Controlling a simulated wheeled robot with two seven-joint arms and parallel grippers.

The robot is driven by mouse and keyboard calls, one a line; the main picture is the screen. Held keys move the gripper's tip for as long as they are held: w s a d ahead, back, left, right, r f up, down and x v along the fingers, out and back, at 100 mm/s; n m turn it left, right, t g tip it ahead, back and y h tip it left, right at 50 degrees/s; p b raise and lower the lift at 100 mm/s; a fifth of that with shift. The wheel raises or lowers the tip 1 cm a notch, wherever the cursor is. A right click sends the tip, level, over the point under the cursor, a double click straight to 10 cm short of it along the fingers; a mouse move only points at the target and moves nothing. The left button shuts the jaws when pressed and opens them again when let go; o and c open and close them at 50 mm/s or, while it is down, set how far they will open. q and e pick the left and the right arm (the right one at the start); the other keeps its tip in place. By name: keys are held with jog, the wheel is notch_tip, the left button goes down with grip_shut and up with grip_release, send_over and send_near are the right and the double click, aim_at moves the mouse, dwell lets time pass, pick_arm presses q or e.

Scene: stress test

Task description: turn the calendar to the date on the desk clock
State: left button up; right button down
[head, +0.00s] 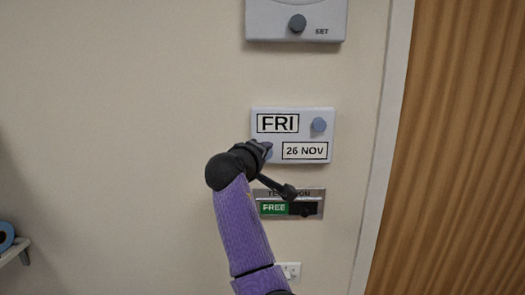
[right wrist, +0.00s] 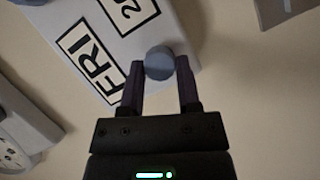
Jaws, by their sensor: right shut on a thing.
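The calendar (head: 292,135) is a pale panel on the wall. Its windows read FRI (head: 278,123) and 26 NOV (head: 305,150). One blue-grey knob (head: 319,125) is at its upper right. A second knob (head: 268,154) at its lower left is mostly hidden by my right gripper (head: 264,148). In the right wrist view, my right gripper (right wrist: 159,72) is shut on this lower left knob (right wrist: 159,62), with one finger on each side. The FRI window (right wrist: 90,62) shows tilted beside it. My left gripper is not in view.
A grey box with a dark knob and the word SET (head: 297,22) is above the calendar. A sign with a green FREE panel (head: 274,209) is just below it, partly behind my right arm. A wooden door (head: 455,150) and its white frame are at the right.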

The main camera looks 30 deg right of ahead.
jog(key=shift+s+d+r+m+t+y+p, duration=0.15)
jog(key=shift+m+y+p, duration=0.9)
jog(key=shift+m, duration=0.6)
jog(key=shift+d+r+m+t+y+p, duration=0.15)
jog(key=shift+m+y+p, duration=0.9)
jog(key=shift+m, duration=0.6)
jog(key=shift+a+f, duration=0.1)
jog(key=shift+f, duration=0.05)
jog(key=shift+c, duration=1.6)
grip_release()
